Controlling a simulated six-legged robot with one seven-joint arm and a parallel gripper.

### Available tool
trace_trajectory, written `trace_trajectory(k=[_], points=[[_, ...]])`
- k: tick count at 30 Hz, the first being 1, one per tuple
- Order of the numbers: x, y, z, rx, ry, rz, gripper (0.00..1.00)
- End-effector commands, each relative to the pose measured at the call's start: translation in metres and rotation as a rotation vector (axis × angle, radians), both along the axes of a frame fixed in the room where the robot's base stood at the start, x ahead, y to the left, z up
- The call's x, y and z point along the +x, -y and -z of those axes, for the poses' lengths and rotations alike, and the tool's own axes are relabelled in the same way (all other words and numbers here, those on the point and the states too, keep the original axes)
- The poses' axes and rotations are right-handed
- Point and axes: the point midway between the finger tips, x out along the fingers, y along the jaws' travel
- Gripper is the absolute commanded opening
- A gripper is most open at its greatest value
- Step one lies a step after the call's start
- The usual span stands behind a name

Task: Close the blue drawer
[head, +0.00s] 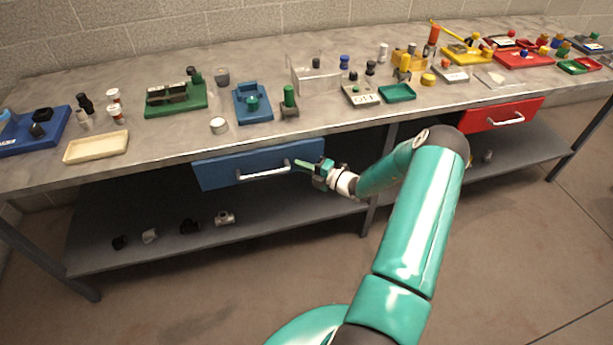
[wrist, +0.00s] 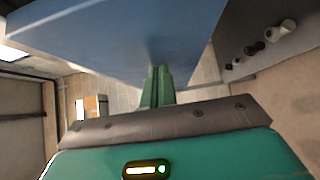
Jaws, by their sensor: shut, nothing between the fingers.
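The blue drawer (head: 225,170) is under the worktop, left of the middle in the head view, with a light metal handle (head: 262,173) on its front. Its front looks to stand a little out from the bench edge; how far I cannot tell. My gripper (head: 302,164) is shut and empty, with its fingertips at the right part of the drawer front, near the handle's right end. In the wrist view the blue drawer (wrist: 120,35) fills the top, and my shut green fingers (wrist: 158,85) point at it. Whether they touch it I cannot tell.
A red drawer (head: 500,115) sits at the right of the bench. The worktop (head: 330,119) above holds many small parts and trays. The lower shelf (head: 280,222) carries several small fittings. The floor in front is clear.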

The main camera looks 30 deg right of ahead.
Motion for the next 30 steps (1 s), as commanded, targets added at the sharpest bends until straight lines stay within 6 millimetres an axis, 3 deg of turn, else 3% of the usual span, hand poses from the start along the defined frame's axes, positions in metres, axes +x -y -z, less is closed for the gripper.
trace_trajectory(k=[14,30], points=[[0.014,0.005,-0.002,-0.002,0.001,0.006,0.0],[0.007,-0.003,-0.002,0.0,0.001,-0.004,0.0]])
